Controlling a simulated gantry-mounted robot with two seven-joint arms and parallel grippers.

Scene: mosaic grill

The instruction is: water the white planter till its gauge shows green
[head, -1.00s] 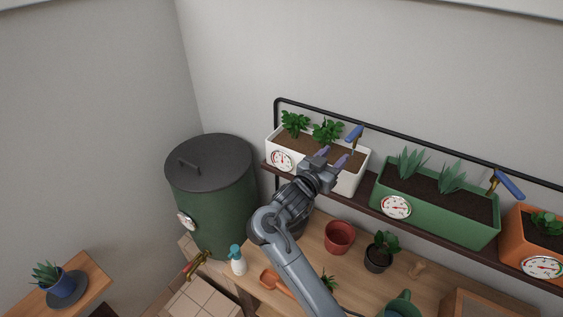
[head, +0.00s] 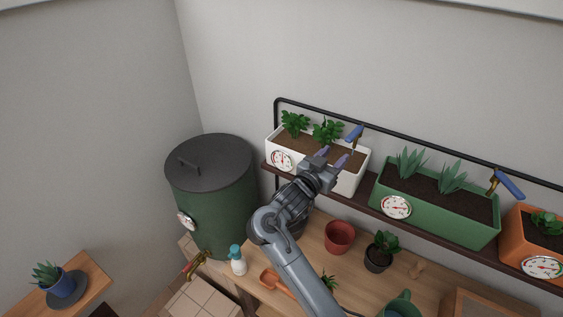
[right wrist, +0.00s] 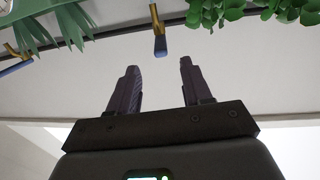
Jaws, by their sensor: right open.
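The white planter (head: 349,182) stands on the left end of the dark shelf, with brown soil and leafy green plants. Its round gauge (head: 281,160) is on the front at the left; the needle is too small to read. A brass tap with a blue handle (head: 354,134) rises at the planter's right end. My right gripper (head: 332,157) is open and empty in front of the tap. In the right wrist view, the blue handle (right wrist: 160,46) appears beyond the two fingertips (right wrist: 158,66), roughly centred between them and apart from them. My left gripper is out of view.
A green planter (head: 425,212) and an orange planter (head: 518,236) stand to the right, with another blue-handled tap (head: 507,183) behind. A black rail runs behind the planters. Below are a dark-lidded green barrel (head: 218,205), a red pot (head: 339,238) and a spray bottle (head: 238,262).

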